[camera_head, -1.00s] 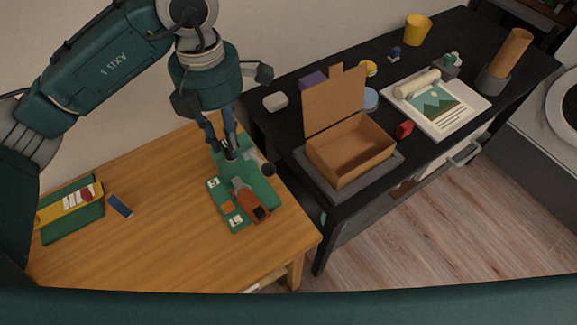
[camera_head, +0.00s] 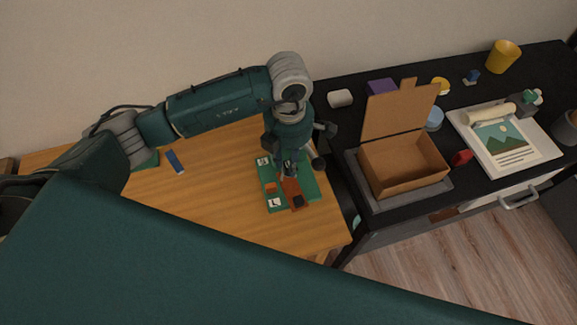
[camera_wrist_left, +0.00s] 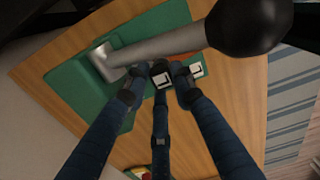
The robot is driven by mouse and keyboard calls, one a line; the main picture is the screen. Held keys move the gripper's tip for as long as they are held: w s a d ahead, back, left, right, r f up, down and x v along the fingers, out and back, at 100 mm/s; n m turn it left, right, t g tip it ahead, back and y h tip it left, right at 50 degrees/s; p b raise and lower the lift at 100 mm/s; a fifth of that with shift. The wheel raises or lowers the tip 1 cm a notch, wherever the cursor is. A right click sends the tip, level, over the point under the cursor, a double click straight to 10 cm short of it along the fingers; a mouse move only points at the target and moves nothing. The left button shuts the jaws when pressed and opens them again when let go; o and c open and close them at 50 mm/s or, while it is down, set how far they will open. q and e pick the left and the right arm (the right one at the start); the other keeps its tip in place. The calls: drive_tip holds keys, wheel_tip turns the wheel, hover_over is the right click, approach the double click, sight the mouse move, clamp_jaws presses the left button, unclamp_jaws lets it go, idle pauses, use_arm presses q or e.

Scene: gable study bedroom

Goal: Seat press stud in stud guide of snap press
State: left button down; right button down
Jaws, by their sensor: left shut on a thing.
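The snap press has a green base (camera_head: 268,173) on the wooden table, with an orange-brown block (camera_head: 292,190) and white marked squares. In the left wrist view its grey lever (camera_wrist_left: 165,45) ends in a black ball knob (camera_wrist_left: 250,24). My left gripper (camera_head: 288,174) points down over the press. In the left wrist view its blue fingers (camera_wrist_left: 160,80) close on a small dark thing (camera_wrist_left: 160,67), which I take to be the press stud, just beside the lever. The fingers mostly hide it. I cannot make out the stud guide or whether the stud touches it. My right gripper is out of view.
A blue block (camera_head: 175,161) lies on the table left of the press. The black desk to the right holds an open cardboard box (camera_head: 405,166) on a grey tray, a picture sheet (camera_head: 505,140), a yellow cup (camera_head: 503,56) and small items.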

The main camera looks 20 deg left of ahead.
sight(288, 170)
use_arm(q)
wheel_tip(288, 170, down, 4)
drive_tip(key=shift+p, duration=0.3)
drive_tip(key=shift+f, duration=0.1)
drive_tip(key=c, duration=1.8)
unclamp_jaws()
drive_tip(key=shift+o, duration=0.2)
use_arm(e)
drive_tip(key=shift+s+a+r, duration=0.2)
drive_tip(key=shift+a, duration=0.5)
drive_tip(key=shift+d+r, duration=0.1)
